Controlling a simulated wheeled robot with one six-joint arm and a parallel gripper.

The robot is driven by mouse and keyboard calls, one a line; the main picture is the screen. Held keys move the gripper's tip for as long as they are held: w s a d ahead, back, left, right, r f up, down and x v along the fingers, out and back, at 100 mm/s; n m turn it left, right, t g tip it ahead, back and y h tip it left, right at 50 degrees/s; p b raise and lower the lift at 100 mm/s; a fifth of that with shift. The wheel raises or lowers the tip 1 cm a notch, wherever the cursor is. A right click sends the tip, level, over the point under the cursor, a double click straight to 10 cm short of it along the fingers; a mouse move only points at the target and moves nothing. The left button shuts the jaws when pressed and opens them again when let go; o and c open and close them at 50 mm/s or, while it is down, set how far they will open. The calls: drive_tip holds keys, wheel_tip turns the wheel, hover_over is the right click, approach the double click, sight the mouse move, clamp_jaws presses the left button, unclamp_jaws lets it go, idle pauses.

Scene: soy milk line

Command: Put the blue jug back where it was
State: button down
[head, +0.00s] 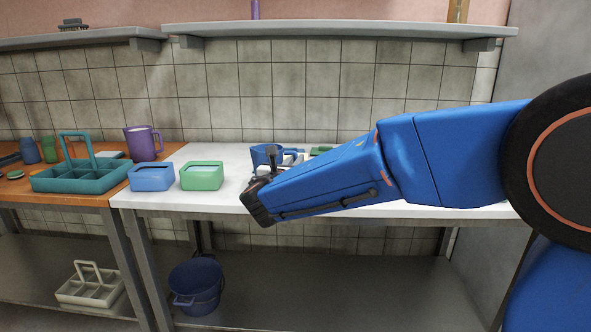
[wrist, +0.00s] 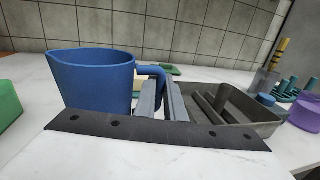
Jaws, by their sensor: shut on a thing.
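The blue jug (head: 262,155) is upright at the white table, partly hidden behind my arm in the head view. In the wrist view the blue jug (wrist: 92,82) fills the left half, with its handle towards the right. My gripper (wrist: 160,102) is shut on that handle, its two grey fingers one on each side. The jug's base is hidden behind a dark bar in the wrist view, so I cannot tell if it touches the table.
A dark grey divided tray (wrist: 235,105) lies right of the jug, with a purple cup (wrist: 305,113) beyond. Green (head: 202,177) and blue (head: 151,178) tubs stand left on the white table. The orange table holds a teal carrier (head: 80,183) and purple jug (head: 143,145).

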drive_tip(key=shift+f, duration=1.1)
drive_tip(key=shift+f, duration=0.1)
drive_tip(key=c, duration=1.8)
unclamp_jaws()
drive_tip(key=shift+c, duration=0.2)
